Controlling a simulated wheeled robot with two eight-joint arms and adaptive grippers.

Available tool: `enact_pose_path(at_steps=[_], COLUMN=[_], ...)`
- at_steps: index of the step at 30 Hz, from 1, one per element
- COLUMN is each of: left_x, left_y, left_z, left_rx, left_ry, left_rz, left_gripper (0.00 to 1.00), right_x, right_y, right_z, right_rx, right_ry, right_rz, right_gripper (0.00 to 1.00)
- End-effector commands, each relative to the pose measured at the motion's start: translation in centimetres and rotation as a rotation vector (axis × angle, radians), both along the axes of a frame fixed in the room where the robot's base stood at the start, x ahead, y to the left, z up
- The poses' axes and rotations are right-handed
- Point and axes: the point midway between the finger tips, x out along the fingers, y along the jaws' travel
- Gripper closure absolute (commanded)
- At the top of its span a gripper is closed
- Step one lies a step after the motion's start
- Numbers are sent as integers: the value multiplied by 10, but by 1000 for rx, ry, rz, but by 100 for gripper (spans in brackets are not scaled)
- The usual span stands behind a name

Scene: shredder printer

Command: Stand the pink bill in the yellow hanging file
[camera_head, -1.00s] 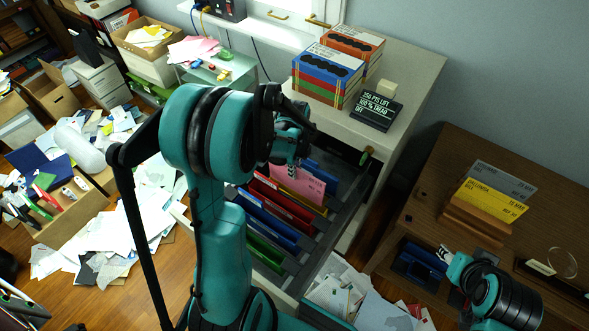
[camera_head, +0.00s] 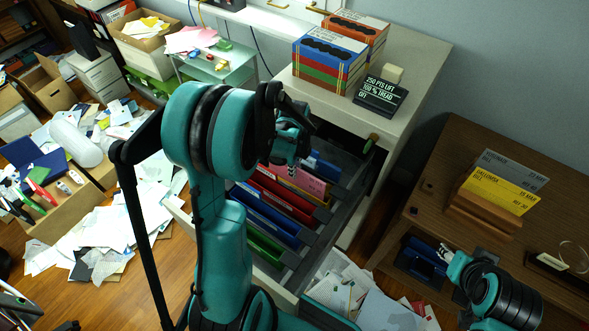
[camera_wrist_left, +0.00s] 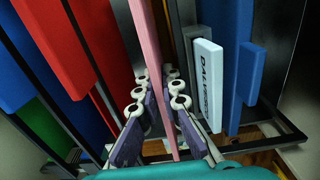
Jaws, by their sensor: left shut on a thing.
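My left gripper (camera_head: 291,168) is shut on the pink bill (camera_head: 312,184) over the open drawer of hanging files. In the left wrist view, the bill (camera_wrist_left: 151,60) is an upright, edge-on pink sheet between the fingers (camera_wrist_left: 151,100). Its lower part is hidden among the files.
Red (camera_head: 284,196), blue (camera_head: 265,217) and green (camera_head: 264,248) files hang on the near side; a blue file (camera_head: 327,168) is beyond. The cabinet top carries boxes (camera_head: 328,60) and a black sign (camera_head: 380,97). A wooden desk (camera_head: 455,165) stands right. Papers litter the floor.

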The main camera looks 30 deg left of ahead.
Motion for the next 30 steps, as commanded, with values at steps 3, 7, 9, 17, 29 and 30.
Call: enact_pose_path(at_steps=[3, 7, 9, 17, 29, 30], left_x=[0, 0, 0, 0, 1, 1], left_y=[0, 0, 0, 0, 1, 0], left_z=[-9, -10, -10, -9, -1, 4], left_rx=[0, 0, 1, 1, 1, 1], left_ry=[0, 0, 0, -1, -1, -1], left_rz=[0, 0, 0, 1, 1, 1], left_gripper=[100, 100, 100, 70, 70, 70], right_x=[0, 0, 0, 0, 0, 0], right_y=[0, 0, 0, 0, 0, 0], right_z=[-8, -9, -9, -8, -8, -8], right_rx=[0, 0, 0, 0, 0, 0], right_ry=[0, 0, 0, 0, 0, 0], right_rz=[0, 0, 0, 0, 0, 0], right_gripper=[60, 60, 60, 60, 60, 60])
